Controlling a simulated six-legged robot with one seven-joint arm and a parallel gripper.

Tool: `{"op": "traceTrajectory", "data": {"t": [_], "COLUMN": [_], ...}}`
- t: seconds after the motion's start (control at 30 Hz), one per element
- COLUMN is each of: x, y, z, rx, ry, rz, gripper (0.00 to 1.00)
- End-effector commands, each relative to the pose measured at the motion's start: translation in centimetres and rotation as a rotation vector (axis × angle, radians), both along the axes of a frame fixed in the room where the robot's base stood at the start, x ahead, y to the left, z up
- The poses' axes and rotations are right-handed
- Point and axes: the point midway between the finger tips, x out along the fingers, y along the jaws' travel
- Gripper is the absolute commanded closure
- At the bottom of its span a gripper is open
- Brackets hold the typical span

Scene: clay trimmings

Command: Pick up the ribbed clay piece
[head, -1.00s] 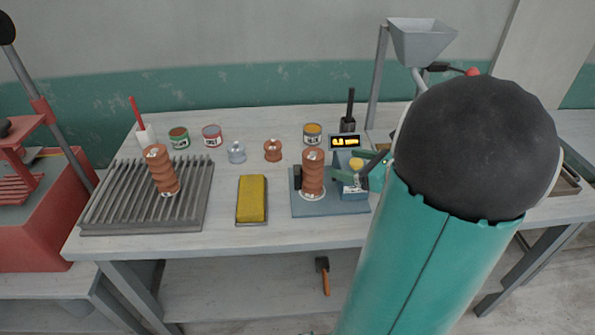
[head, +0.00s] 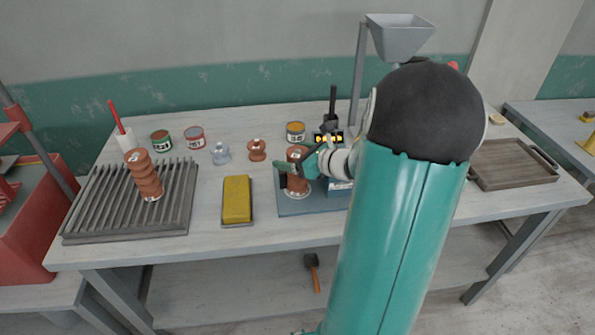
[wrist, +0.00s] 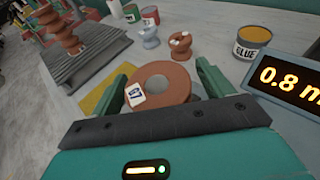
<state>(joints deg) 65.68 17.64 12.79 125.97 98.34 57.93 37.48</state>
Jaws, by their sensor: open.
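A tall ribbed brown clay piece (head: 144,178) leans slightly on the grey slatted rack at the left; it also shows in the wrist view (wrist: 62,32). Another tall brown clay piece (head: 297,187) stands on the blue base of a gauge; its ribs look shallower, and my gripper partly hides it. My gripper (head: 297,165) is open at the top of this second piece. In the wrist view its round top (wrist: 172,68), with a hole and a small white tag, lies between the two green fingers of my gripper (wrist: 163,80). I cannot tell if they touch it.
The gauge's lit display (wrist: 290,85) stands close on the right. A yellow sponge (head: 237,198) lies left of the blue base (head: 292,209). Behind are a small clay spool (head: 257,150), a grey-blue spool (head: 221,153) and paint tins (head: 295,131). A wooden tray (head: 510,178) is at right.

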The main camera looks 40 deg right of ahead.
Motion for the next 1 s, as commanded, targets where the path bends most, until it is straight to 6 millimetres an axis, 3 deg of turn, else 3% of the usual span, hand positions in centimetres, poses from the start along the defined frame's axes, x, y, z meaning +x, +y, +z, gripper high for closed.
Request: {"op": "traceTrajectory", "data": {"t": [0.27,0.6,0.67,1.0], "x": [0.36,0.34,0.37,0.38], "y": [0.03,0.02,0.0,0.0], "z": [-0.18,-0.17,-0.07,0.57], "rx": [0.0,0.0,-0.001,-0.002], "ry": [0.001,0.001,-0.001,-0.001], "rz": [-0.001,-0.001,-0.002,-0.001], "gripper": [0.21,0.87,0.94,0.94]}}
